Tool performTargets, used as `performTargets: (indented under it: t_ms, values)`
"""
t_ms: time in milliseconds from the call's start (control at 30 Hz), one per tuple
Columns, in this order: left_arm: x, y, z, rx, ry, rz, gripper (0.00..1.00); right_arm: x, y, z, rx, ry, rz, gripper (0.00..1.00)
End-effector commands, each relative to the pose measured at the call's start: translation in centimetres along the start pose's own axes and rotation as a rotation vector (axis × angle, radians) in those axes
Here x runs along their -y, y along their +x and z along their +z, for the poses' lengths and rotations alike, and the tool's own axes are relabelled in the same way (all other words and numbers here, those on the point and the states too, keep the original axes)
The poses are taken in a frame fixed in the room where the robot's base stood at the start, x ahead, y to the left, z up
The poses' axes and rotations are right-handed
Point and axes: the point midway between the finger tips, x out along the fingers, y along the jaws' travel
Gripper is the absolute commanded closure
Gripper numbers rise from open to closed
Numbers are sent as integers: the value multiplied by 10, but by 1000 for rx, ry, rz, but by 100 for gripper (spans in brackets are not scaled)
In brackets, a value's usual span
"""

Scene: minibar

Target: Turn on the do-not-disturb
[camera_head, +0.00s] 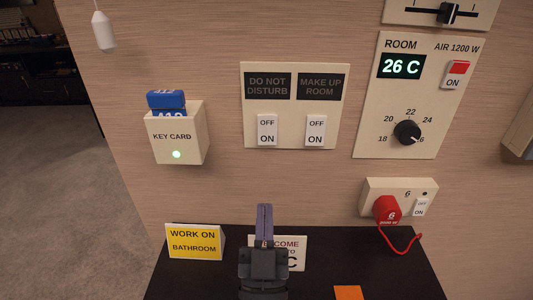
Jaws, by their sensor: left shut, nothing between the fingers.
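The do-not-disturb switch (267,130) is a white rocker marked OFF and ON, on a cream wall panel (294,106). The dark DO NOT DISTURB label (268,86) above it looks unlit. A matching rocker (315,131) for MAKE UP ROOM (321,87) sits to its right. My left gripper (265,208) is shut and empty, below the panel and apart from the switch in the picture. It covers part of a white welcome sign (292,254). My right gripper is out of view.
A key card holder (180,137) with a blue card and green light is left of the panel. A thermostat panel (417,95) is to the right, above a socket with a red plug (386,208). A yellow sign (194,242) stands on the dark counter (400,275).

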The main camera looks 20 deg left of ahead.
Motion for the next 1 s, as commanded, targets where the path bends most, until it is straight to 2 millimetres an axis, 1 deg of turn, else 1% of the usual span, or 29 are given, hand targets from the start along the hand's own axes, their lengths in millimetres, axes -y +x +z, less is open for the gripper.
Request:
performTargets:
  t_ms: [33, 200, 300, 367, 400, 433, 600, 733, 1000]
  values:
    - [0, 11, -2, -6, -1, -2, 100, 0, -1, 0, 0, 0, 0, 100]
    - [0, 49, -2, -5, -1, -2, 100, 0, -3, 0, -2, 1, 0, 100]
    - [0, 71, -1, -5, -1, -2, 100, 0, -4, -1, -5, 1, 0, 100]
    - [0, 81, 2, -4, -1, 1, 100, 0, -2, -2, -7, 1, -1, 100]
    - [0, 84, 10, -2, 0, 2, 100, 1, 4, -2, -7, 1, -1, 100]
    - [0, 88, 14, -2, 0, 1, 100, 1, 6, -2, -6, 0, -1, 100]
    - [0, 101, 27, 0, 0, 2, 100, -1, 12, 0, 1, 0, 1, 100]
    - [0, 105, 29, 0, 0, 1, 100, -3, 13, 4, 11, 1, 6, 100]
    - [0, 105, 29, -2, 0, 1, 100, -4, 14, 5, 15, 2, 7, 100]
